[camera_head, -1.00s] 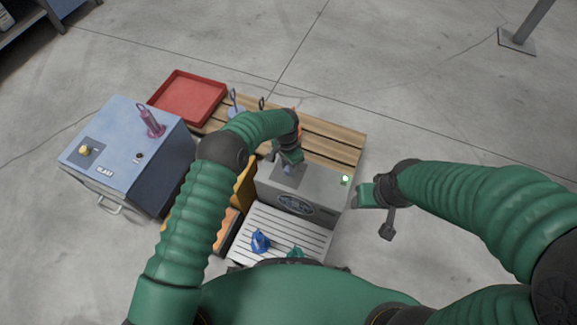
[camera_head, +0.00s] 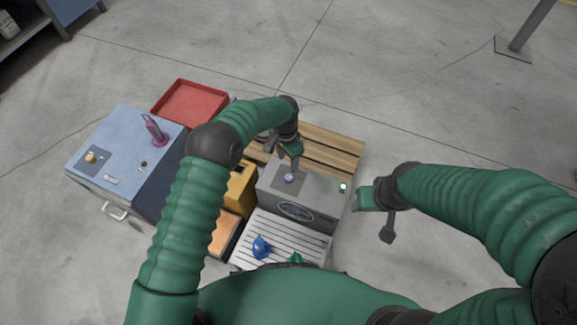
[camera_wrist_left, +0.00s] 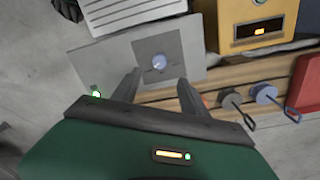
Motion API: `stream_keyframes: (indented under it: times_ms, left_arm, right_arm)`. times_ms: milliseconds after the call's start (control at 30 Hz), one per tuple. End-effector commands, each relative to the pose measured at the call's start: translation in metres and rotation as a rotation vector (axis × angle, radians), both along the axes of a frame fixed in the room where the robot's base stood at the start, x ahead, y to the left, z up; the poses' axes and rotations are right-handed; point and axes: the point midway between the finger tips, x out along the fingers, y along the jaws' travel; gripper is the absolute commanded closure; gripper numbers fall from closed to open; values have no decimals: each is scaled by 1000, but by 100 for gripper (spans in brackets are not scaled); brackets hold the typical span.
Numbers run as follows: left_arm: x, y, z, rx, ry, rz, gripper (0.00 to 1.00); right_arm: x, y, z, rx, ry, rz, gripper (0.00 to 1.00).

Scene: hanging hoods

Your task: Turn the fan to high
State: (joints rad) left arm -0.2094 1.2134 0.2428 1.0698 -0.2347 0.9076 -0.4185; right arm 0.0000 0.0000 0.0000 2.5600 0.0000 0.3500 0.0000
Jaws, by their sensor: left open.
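The grey box (camera_head: 325,200) with a dark oval badge stands in the middle of the head view. A pale blue knob (camera_head: 288,178) sits on a darker square plate on its top. A small green light (camera_head: 343,187) glows at its right end. In the left wrist view the knob (camera_wrist_left: 159,62) shows beyond the fingers; its pointing direction is too small to read. My left gripper (camera_head: 283,160) is open and empty, close to the knob; its fingers (camera_wrist_left: 155,84) are apart below the knob in the wrist view. My right gripper (camera_head: 364,197) is right of the box, its jaws unclear.
A blue box (camera_head: 120,150) with a yellow knob and pink handle stands left. A red tray (camera_head: 190,103) lies behind it. A yellow box (camera_head: 240,190) is left of the grey box. A slatted white surface (camera_head: 285,238) holds blue and green items in front. A wooden pallet (camera_head: 330,145) lies behind.

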Motion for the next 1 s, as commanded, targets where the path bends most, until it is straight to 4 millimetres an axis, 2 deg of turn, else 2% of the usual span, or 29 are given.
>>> stream_keyframes:
  times_ms: [33, 100, 233, 400, 833, 933, 1000]
  left_arm:
    - [2, 0, 21, 0, -3, 0, 48]
    - [2, 1, 39, -1, -2, 0, 48]
    - [3, 2, 60, 1, -1, 0, 48]
    - [3, 2, 70, 0, 0, 0, 48]
    - [3, 2, 70, 1, -1, 1, 48]
    - [1, 9, 80, 2, -11, 22, 48]
    - [-5, 21, 95, 4, -28, 62, 48]
  right_arm:
    - [0, 0, 12, 0, 0, 0, 43]
    - [0, 0, 18, 0, 0, 0, 43]
    - [0, 0, 25, 0, 0, 0, 43]
    - [0, 0, 26, 0, 0, 0, 43]
    - [0, 0, 26, 0, 0, 0, 43]
    - [0, 0, 26, 0, 0, 0, 43]
    - [0, 0, 26, 0, 0, 0, 43]
